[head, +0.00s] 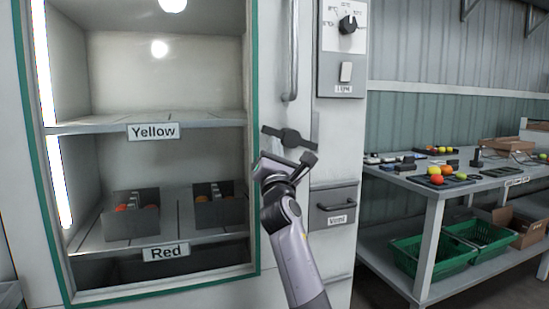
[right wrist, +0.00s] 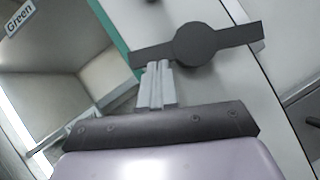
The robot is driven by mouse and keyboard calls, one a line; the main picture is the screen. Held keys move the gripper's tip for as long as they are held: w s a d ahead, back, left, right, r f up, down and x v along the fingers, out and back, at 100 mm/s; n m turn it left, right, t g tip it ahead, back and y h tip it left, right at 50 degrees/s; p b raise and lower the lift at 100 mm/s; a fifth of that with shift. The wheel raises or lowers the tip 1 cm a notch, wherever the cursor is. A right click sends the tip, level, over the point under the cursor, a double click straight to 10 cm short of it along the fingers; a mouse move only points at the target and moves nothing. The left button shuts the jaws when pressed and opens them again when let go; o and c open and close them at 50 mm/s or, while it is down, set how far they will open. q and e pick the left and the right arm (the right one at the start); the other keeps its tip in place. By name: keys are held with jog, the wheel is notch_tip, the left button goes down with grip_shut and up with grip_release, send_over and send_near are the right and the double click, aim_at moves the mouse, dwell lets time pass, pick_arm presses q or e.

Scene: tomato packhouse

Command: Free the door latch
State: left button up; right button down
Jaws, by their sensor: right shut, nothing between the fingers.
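The door latch (head: 289,138) is a dark flat bar with a round hub, on the white frame right of the cabinet opening. It lies aslant in the head view. In the right wrist view the latch (right wrist: 197,45) fills the top middle, its bar running out both sides of the hub. My right gripper (right wrist: 156,66) is shut and empty. Its fingertips are by the bar's left arm, just below it in that view; I cannot tell whether they touch. In the head view my right gripper (head: 279,163) is just below the latch. My left gripper is not in view.
The cabinet has shelves labelled Yellow (head: 153,131) and Red (head: 166,253), with dark crates (head: 133,222) inside. A vertical handle (head: 290,50) is above the latch. A control panel (head: 342,45) and a drawer (head: 334,206) are at right. A table (head: 440,187) stands farther right.

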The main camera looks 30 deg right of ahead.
notch_tip(320, 180, up, 3)
jog(key=m+g+h, duration=0.1)
jog(key=m, duration=0.1)
jog(key=m+g+p, duration=0.1)
jog(key=m, duration=0.2)
jog(key=m+g+h+p, duration=0.1)
jog(key=m+g, duration=0.1)
jog(key=shift+a+f+h, duration=0.1)
jog(key=shift+f+h, duration=0.1)
jog(key=shift+h, duration=0.1)
jog(key=shift+m, duration=0.6)
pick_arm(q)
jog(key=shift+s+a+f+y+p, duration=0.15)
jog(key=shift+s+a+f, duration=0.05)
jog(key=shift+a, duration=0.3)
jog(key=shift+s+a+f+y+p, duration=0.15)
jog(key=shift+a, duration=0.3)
pick_arm(e)
jog(key=shift+g+h, duration=0.3)
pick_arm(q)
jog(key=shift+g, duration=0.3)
pick_arm(e)
jog(key=shift+f, duration=0.1)
